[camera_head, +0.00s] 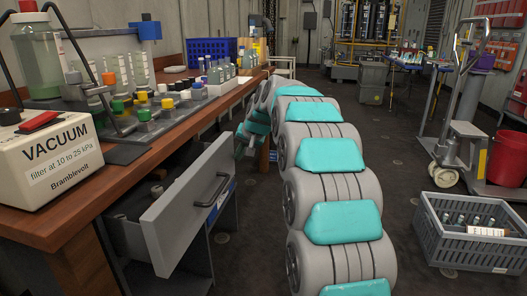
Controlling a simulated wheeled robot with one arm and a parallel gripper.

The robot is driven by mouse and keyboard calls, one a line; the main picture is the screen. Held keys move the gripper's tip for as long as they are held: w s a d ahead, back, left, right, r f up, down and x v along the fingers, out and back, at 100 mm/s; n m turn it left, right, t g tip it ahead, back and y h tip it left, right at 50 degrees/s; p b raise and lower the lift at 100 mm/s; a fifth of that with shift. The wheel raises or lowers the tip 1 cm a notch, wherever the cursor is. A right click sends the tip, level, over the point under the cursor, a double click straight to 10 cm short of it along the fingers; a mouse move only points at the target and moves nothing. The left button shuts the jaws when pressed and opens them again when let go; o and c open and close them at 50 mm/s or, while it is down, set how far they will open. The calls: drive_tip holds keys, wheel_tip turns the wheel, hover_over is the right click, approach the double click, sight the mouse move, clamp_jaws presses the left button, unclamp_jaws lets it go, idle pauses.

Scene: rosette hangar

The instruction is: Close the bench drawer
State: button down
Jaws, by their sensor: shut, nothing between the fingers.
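The bench drawer (188,208) stands pulled out from under the wooden bench (150,150) at left. Its grey front carries a dark bar handle (211,189), and part of its inside shows with dark items in it. My arm reaches forward on the right of the drawer and bends down at its far end. My gripper (241,153) is small in view beyond the drawer front, beside the bench edge. It is shut and empty, apart from the handle.
A white vacuum unit (48,158), bottles and a blue basket (211,50) stand on the bench. At right are a grey crate (470,243) with bottles, a hand truck (458,140) and a red bucket (507,158). Floor between arm and crate is clear.

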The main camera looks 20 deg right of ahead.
drive_tip(key=w+a+p, duration=0.1)
drive_tip(key=w+a, duration=0.3)
drive_tip(key=a, duration=0.2)
drive_tip(key=shift+w+a+p, duration=0.2)
drive_tip(key=shift+p, duration=0.15)
drive_tip(key=shift+d, duration=0.1)
